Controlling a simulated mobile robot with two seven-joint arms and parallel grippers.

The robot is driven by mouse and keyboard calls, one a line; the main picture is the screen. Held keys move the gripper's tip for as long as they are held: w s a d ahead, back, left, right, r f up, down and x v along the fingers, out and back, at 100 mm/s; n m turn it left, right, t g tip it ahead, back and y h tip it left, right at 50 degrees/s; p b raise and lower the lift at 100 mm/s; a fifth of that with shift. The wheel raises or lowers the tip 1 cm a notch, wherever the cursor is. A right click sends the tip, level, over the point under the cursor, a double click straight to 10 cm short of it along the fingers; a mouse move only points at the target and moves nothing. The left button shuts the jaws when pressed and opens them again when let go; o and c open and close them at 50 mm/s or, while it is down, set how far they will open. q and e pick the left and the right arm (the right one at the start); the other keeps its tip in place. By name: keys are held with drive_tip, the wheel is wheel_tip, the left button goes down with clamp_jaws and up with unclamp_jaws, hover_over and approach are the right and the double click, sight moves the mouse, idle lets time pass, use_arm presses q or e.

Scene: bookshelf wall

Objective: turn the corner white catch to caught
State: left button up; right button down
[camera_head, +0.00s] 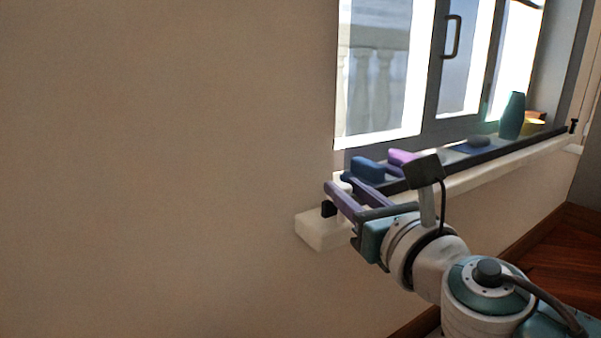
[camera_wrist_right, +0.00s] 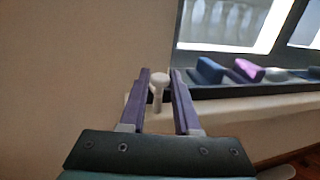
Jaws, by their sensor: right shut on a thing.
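The corner white catch (camera_wrist_right: 158,82) shows in the right wrist view as a small white knob with a short stem, upright between the purple fingers of my right gripper (camera_wrist_right: 159,72). In the head view my right gripper (camera_head: 340,184) is at the near left end of the white window sill (camera_head: 318,233), shut on the catch. The fingers hide most of the catch there. My left gripper is not in view.
A dark rail runs along the sill. The window (camera_head: 385,80) is above. Bare wall (camera_head: 150,170) fills the left.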

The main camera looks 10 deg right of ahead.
drive_tip(key=shift+a+r+m+h, duration=0.1)
drive_tip(key=shift+a+m+h, duration=0.1)
drive_tip(key=shift+m+h, duration=0.6)
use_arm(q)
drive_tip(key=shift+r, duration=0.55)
use_arm(e)
drive_tip(key=shift+m+h, duration=0.3)
drive_tip(key=shift+h, duration=0.8)
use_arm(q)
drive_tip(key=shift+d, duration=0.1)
use_arm(e)
drive_tip(key=c, duration=0.7)
unclamp_jaws()
drive_tip(key=shift+s, duration=0.1)
use_arm(q)
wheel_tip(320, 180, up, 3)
drive_tip(key=p, duration=0.3)
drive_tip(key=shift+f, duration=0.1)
use_arm(e)
drive_tip(key=s, duration=0.9)
drive_tip(key=shift+s+a, duration=0.25)
drive_tip(key=shift+s, duration=0.15)
